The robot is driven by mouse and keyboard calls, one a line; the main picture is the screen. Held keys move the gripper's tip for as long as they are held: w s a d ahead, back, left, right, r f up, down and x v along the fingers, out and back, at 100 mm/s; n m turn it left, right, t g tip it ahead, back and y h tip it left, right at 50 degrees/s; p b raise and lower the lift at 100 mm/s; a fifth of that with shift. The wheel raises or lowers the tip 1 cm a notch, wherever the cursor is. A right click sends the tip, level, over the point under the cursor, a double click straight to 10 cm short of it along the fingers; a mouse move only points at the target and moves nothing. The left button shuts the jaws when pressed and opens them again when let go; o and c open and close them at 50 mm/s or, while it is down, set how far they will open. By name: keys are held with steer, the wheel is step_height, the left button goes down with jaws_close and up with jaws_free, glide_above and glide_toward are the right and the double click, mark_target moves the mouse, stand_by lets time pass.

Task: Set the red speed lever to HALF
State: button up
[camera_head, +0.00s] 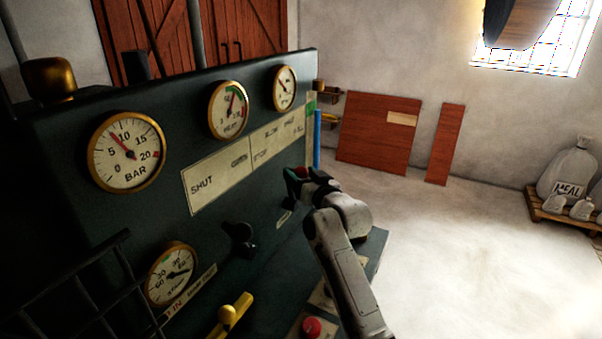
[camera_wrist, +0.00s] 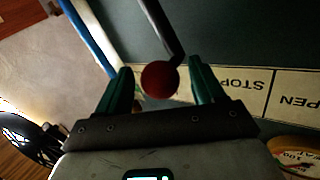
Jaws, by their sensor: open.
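The red lever knob (camera_wrist: 160,78) sits between the fingertips of my gripper (camera_wrist: 158,88) in the wrist view. The fingers are open, with one on each side of it. Its dark shaft (camera_wrist: 160,30) runs up the picture. The label plate behind it shows STOP (camera_wrist: 243,84), upside down, to the right of the knob; the lettering nearer the knob is hidden. In the head view my gripper (camera_head: 299,186) is in front of the dark panel, below the speed plate (camera_head: 277,142). A bit of red shows at the fingers; the lever is mostly hidden there.
A black handle (camera_head: 240,238) and a yellow lever (camera_head: 232,314) stick out from the panel to the left. A red button (camera_head: 312,327) is low in front. A blue pipe (camera_head: 317,138) stands beyond the panel's right end. Open floor lies to the right.

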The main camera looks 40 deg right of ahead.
steer(key=shift+w+d, duration=0.1)
steer(key=shift+w, duration=0.25)
steer(key=shift+d, duration=0.1)
jaws_close()
stand_by(0.4)
